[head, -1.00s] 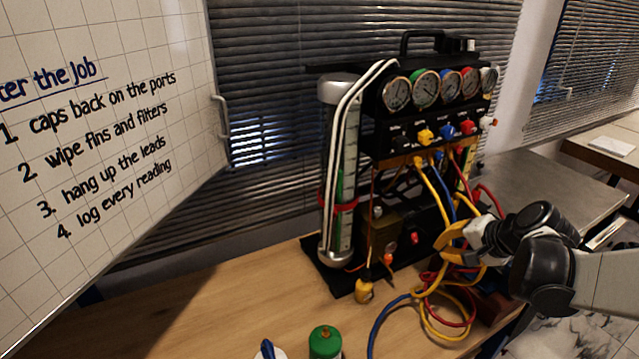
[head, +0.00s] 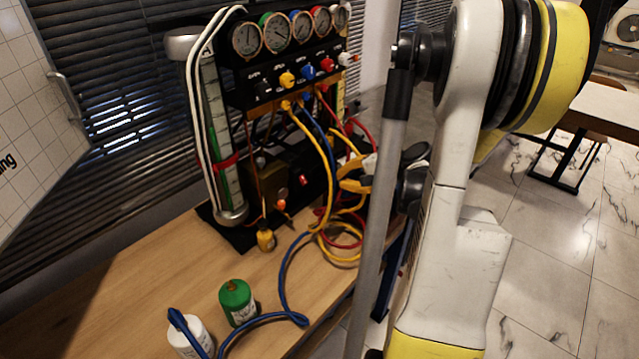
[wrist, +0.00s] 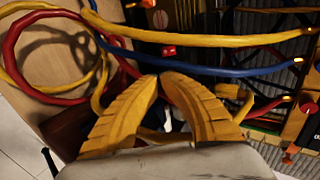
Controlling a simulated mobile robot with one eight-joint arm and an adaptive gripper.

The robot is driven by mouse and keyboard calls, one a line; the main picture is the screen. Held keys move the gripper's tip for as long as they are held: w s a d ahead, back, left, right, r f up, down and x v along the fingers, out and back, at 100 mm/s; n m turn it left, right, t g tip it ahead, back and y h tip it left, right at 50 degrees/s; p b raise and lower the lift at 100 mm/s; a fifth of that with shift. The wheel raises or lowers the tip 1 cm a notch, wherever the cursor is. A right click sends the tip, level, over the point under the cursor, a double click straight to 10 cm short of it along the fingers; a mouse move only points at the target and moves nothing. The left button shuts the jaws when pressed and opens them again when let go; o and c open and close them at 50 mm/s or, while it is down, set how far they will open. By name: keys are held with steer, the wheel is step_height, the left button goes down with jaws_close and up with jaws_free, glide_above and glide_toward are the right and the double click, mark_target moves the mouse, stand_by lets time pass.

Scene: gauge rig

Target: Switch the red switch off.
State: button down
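The red switch (head: 303,180) is a small bright red block low on the dark front of the gauge rig (head: 245,95). It also shows in the wrist view (wrist: 169,51), just beyond the fingertips, between a yellow and a blue hose. Which way it is tipped is too small to tell. My gripper (head: 340,176) is to the right of the switch in the head view. Its two yellow fingers meet at the tips in the wrist view (wrist: 159,77), shut with nothing seen between them. The fingertips look apart from the switch.
Yellow, blue and red hoses (head: 325,145) hang in front of the rig near my gripper and loop onto the wooden bench (head: 150,285). A green canister (head: 238,303) and a white canister (head: 188,335) stand at the front. Bare bench lies left of them.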

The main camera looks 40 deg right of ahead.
mark_target(303, 180)
steer(key=b+x, duration=0.5)
steer(key=x, duration=0.8)
steer(key=shift+w+f, duration=0.25)
steer(key=shift+w, duration=0.05)
steer(key=shift+w+f+b, duration=0.3)
steer(key=shift+f+b, duration=0.05)
steer(key=shift+f, duration=0.05)
steer(key=shift+r+p, duration=0.5)
steer(key=shift+r, duration=0.3)
